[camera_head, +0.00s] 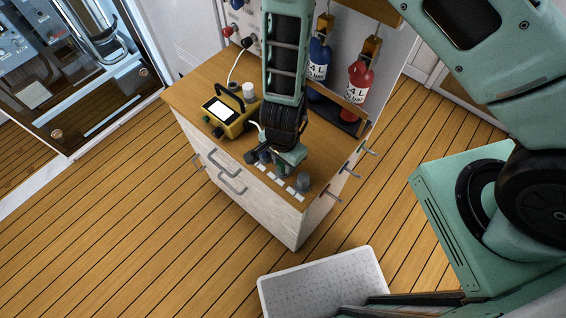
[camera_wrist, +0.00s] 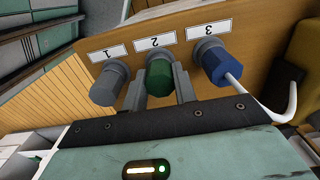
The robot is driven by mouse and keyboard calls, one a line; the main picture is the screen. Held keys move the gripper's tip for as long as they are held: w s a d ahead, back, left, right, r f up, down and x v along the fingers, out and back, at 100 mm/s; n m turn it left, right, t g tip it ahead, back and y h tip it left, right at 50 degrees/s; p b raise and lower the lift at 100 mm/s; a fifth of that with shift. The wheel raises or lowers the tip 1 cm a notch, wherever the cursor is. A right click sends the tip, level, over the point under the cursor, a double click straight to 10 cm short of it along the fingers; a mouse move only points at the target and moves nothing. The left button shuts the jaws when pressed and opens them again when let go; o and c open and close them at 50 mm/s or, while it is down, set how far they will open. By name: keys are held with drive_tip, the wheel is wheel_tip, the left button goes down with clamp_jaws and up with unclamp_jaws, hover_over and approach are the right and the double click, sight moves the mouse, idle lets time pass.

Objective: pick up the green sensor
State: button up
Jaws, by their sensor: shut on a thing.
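The green sensor (camera_wrist: 159,77) is a short round cylinder in the middle of a row of three, by the label marked 2. My gripper (camera_wrist: 160,88) is shut on it, with one grey finger on each side. The frames do not clearly show whether its base touches the counter. In the head view my gripper (camera_head: 290,162) is over the counter's front edge, and it hides the green sensor there.
A grey sensor (camera_wrist: 110,83) stands by label 1, close to one finger. A blue sensor (camera_wrist: 214,62) with a white tube (camera_wrist: 270,110) stands by label 3. A yellow meter (camera_head: 228,112) sits on the wooden counter (camera_head: 192,88).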

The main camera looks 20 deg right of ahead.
drive_tip(key=shift+r, duration=0.1)
wheel_tip(320, 180, up, 9)
drive_tip(key=p, duration=0.3)
drive_tip(key=shift+f, duration=0.2)
drive_tip(key=shift+r, duration=0.65)
